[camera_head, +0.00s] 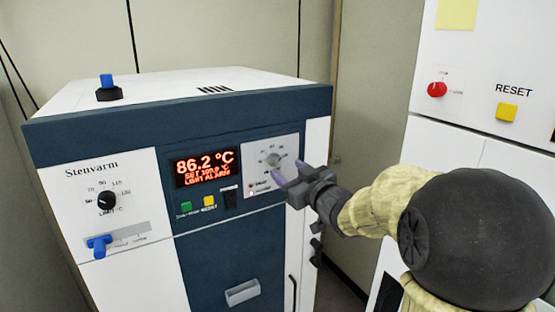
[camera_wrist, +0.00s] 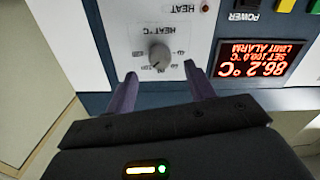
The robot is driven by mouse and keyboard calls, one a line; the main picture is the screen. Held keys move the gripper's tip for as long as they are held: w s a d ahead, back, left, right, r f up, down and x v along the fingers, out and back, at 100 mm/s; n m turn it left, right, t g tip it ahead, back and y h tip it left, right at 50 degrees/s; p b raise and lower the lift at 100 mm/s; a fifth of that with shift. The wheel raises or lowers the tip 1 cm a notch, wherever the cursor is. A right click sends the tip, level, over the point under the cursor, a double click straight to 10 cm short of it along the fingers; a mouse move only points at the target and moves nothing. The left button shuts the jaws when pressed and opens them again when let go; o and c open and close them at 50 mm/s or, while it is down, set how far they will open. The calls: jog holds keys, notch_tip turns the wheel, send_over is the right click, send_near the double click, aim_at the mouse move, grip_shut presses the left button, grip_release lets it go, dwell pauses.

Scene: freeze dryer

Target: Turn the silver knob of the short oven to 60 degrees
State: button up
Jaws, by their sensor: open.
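The short oven (camera_head: 50,230) is a white and dark blue cabinet at the left of the head view. Its silver knob (camera_head: 273,159) sits on a light panel at the upper right of the front. In the wrist view the silver knob (camera_wrist: 159,54) is a round grey dial under the label HEAT °C, shown upside down. My gripper (camera_head: 288,172) is open and empty in front of the panel, just below and right of the knob. In the wrist view its two purple fingers (camera_wrist: 160,80) point toward the knob, one to each side, apparently short of it.
A red display (camera_head: 206,167) reads 86.2 °C, SET 100.0, LIMIT ALARM. Green (camera_head: 186,208) and yellow (camera_head: 209,201) buttons and a black power switch (camera_head: 229,197) lie below it. A black limit knob (camera_head: 106,202) and blue lever (camera_head: 99,245) are at left. A taller white cabinet (camera_head: 480,70) stands at right.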

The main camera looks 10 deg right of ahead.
aim_at(277, 163)
jog(key=p+x, duration=0.2)
jog(key=x, duration=0.4)
jog(key=c, duration=1)
